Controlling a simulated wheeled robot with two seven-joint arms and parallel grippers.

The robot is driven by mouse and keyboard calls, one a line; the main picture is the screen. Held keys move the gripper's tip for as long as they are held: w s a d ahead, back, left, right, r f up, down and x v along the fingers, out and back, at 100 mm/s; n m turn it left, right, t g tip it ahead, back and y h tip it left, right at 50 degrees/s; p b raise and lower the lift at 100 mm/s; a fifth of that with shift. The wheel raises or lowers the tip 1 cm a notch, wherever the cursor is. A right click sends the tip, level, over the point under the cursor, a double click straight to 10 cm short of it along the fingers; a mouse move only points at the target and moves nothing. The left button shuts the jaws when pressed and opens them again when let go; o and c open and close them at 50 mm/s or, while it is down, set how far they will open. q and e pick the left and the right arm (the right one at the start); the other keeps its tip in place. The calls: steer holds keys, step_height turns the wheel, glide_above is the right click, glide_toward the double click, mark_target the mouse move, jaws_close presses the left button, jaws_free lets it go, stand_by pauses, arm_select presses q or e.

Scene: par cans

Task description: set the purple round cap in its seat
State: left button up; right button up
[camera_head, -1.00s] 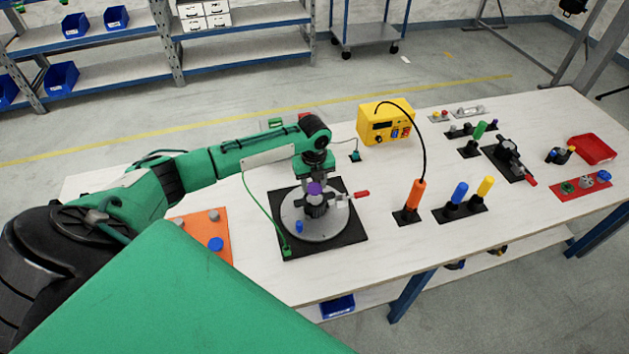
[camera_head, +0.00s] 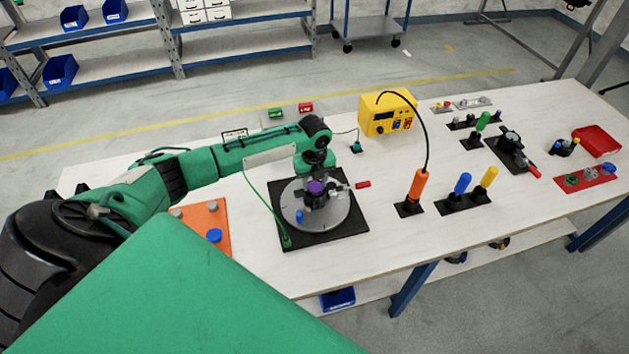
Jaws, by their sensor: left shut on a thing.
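The purple round cap (camera_head: 316,187) shows at the middle of a grey round plate (camera_head: 327,223), which lies on a black square base (camera_head: 352,229). My left gripper (camera_head: 316,180) points down over the plate and is shut on the cap. The cap is low over the dark fixture at the plate's centre. The seat itself is hidden, and I cannot tell whether the cap touches it. My right gripper is not in view.
A blue peg (camera_head: 299,216) stands on the plate, and a red-tipped lever (camera_head: 362,184) sticks out right. A green cable runs along the base's left side. An orange board (camera_head: 212,218) lies left. An orange-handled tool (camera_head: 417,186) and a yellow box (camera_head: 388,114) stand right.

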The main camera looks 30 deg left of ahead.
arm_select(q)
steer(key=shift+s+d+f, duration=0.1)
steer(key=shift+d+f, duration=0.1)
stand_by(0.6)
steer(key=o, duration=0.6)
steer(key=shift+f, duration=0.1)
